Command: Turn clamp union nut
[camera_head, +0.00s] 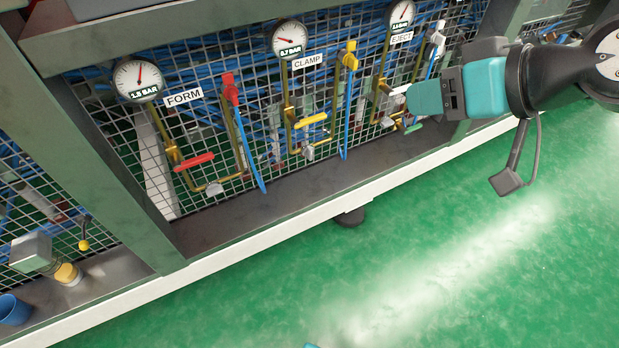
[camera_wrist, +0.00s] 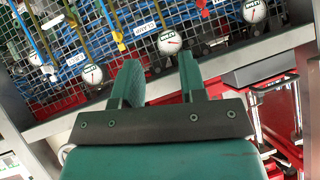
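The CLAMP line (camera_head: 287,105) is the middle brass pipe run on the mesh panel, with a gauge (camera_head: 290,38), a CLAMP label (camera_head: 307,61) and a yellow lever (camera_head: 311,120). A small grey nut-like fitting (camera_head: 308,153) sits at its lower bend; I cannot be sure it is the union nut. My gripper (camera_head: 399,92) is right of this line, in front of the EJECT line (camera_head: 381,75), partly hiding it. In the wrist view my gripper (camera_wrist: 158,65) is open, with nothing between its fingers. The clamp gauge (camera_wrist: 169,42) shows beyond the gap.
The FORM line (camera_head: 170,150) with a red lever (camera_head: 194,161) is at left. Hoses with red (camera_head: 229,85) and yellow (camera_head: 350,52) grips stand beside the pipes. A green post (camera_head: 90,140) and a ledge (camera_head: 250,212) border the panel. The green floor (camera_head: 400,260) is clear.

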